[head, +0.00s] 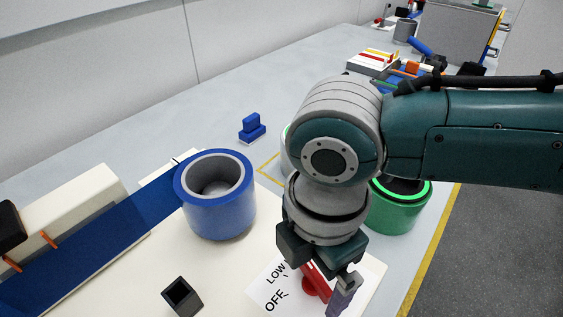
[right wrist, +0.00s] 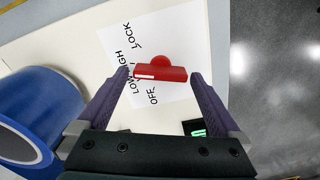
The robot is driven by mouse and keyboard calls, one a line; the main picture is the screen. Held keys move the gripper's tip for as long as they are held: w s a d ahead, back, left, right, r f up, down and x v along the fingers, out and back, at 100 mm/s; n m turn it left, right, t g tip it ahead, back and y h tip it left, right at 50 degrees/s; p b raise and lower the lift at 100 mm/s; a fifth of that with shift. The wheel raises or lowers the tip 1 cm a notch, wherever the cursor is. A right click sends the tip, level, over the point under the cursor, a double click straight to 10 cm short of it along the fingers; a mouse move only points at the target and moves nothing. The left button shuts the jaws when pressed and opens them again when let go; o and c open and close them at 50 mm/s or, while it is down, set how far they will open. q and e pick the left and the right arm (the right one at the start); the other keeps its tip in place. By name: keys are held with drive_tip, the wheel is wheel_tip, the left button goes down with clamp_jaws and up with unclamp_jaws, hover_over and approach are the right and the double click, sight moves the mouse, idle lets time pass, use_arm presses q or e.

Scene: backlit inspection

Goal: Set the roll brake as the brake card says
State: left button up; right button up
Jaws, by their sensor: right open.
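A red brake handle (right wrist: 170,75) with a white stripe at its left end sits on a white label plate (right wrist: 185,40). The plate reads LOCK, HIGH, LOW and OFF. The striped end points towards the HIGH and LOW words; I cannot tell which one exactly. My right gripper (right wrist: 160,78) is open, with one finger beyond each end of the handle. In the head view the right gripper (head: 325,284) hides part of the handle (head: 311,286) and plate. A blue roll (head: 222,212) stands left of it. No brake card is clearly readable. My left gripper is not in view.
A small black box (head: 182,297) stands left of the plate; the right wrist view shows a black box with a green mark (right wrist: 195,128). A blue web (head: 95,250) runs to the roll. A green roll (head: 398,215) and a blue block (head: 252,129) stand farther back.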

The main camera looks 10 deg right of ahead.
wheel_tip(320, 180, up, 10)
drive_tip(key=p, duration=0.1)
idle(0.4)
